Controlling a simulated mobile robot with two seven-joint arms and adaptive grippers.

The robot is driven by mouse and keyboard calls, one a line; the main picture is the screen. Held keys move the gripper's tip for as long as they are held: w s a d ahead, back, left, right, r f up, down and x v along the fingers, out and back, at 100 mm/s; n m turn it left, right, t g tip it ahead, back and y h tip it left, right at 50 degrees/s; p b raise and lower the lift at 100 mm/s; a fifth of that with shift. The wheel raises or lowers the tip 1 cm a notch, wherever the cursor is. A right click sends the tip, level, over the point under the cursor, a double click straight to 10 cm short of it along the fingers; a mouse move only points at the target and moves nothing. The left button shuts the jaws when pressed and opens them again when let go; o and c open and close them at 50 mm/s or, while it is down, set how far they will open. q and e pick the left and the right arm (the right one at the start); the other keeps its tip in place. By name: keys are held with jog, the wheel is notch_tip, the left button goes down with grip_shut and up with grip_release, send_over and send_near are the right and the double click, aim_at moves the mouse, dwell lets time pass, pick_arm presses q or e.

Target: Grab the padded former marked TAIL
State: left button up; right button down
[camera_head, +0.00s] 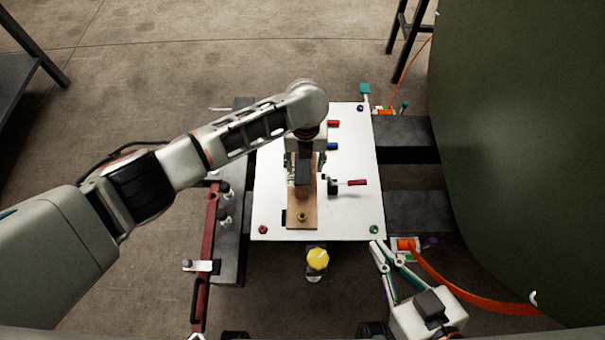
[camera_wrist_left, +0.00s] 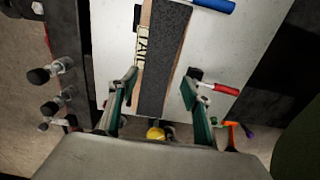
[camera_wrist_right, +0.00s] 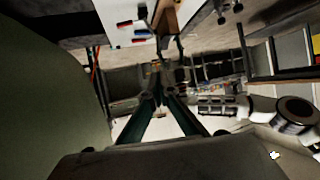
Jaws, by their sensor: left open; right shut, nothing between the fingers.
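The padded former (camera_head: 301,212) is a long wooden bar on the white panel (camera_head: 348,222), partly hidden under my left arm in the head view. In the left wrist view the padded former (camera_wrist_left: 164,58) shows a dark grey pad and a label reading TAIL along its left side. My left gripper (camera_head: 304,170) is open above it. In the left wrist view the fingers of my left gripper (camera_wrist_left: 160,80) stand on either side of the bar; I cannot tell whether they touch it. My right gripper (camera_head: 380,246) is shut and empty by the panel's near right corner.
A red-handled tool (camera_head: 356,183) lies right of the former. A yellow knob (camera_head: 317,260) stands at the panel's near edge. A dark red rail (camera_head: 208,235) with clamps runs along the left. A large green curved shell (camera_head: 520,150) fills the right side. An orange strap (camera_head: 465,290) lies below it.

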aim_at(302, 170)
pick_arm(q)
jog(key=f, duration=0.2)
jog(key=a+f+b, duration=0.1)
jog(key=shift+s+f, duration=0.15)
jog(key=shift+f, duration=0.25)
jog(key=shift+d+f+b, duration=0.15)
jog(key=shift+f+b, duration=0.35)
jog(key=shift+f, duration=0.3)
jog(key=shift+w+r, duration=0.25)
grip_shut()
pick_arm(e)
jog(key=shift+a+r+m+y, duration=0.15)
jog(key=shift+a+m, duration=0.25)
jog(key=shift+a, duration=0.2)
jog(key=shift+a+r+m+y, duration=0.15)
jog(key=shift+a+m, duration=0.25)
jog(key=shift+a, duration=0.2)
